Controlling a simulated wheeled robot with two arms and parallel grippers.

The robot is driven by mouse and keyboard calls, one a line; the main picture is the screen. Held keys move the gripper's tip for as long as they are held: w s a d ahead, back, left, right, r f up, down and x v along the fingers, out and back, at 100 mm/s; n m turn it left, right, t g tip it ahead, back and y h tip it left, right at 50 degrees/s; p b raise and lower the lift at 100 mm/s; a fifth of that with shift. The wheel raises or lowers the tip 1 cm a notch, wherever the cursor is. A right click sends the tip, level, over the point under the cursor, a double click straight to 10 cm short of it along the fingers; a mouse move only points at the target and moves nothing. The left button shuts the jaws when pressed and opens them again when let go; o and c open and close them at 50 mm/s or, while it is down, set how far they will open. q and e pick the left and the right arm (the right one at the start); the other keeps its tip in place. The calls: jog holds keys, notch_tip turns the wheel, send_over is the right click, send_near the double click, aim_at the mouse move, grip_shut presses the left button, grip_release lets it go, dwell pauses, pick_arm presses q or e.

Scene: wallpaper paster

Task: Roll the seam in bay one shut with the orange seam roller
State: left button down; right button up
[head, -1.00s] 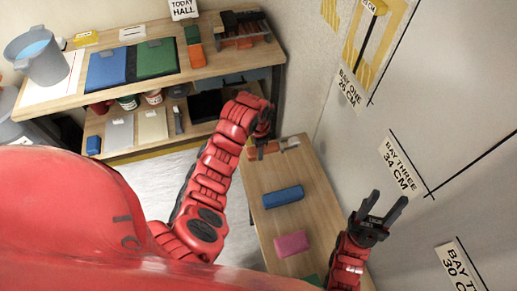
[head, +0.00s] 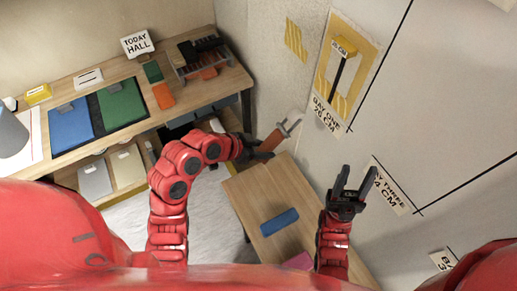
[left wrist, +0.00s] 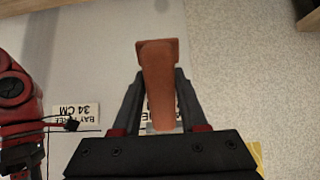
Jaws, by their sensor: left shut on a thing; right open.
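My left gripper (head: 250,148) is shut on the orange seam roller (head: 272,140), whose pale roller end (head: 291,123) points toward the wall. The roller is above the far end of the small wooden table. In the left wrist view, its orange handle (left wrist: 160,85) stands between the two fingers. I cannot make out the seam's state. My right gripper (head: 353,186) is open and empty before the wall.
The small table (head: 255,195) holds a blue block (head: 279,221) and a pink block (head: 299,261). A workbench (head: 185,105) at the left carries blue and green pads, a rack and a sign. The bay three label (head: 391,187) is right of my right gripper.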

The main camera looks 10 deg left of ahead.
aim_at(283, 140)
pick_arm(q)
jog(key=shift+d+b, duration=0.15)
jog(key=shift+b, duration=0.25)
jog(key=w+d+b, duration=0.1)
jog(key=d, duration=0.1)
jog(key=w+d+b, duration=0.1)
jog(key=w+d, duration=0.1)
jog(key=shift+w+d, duration=0.35)
jog(key=shift+d, duration=0.2)
jog(key=shift+r, duration=0.1)
jog(key=shift+w+d, duration=0.75)
jog(key=shift+d, duration=0.3)
dwell(1.8)
dwell(0.5)
jog(key=shift+d, duration=0.1)
dwell(0.7)
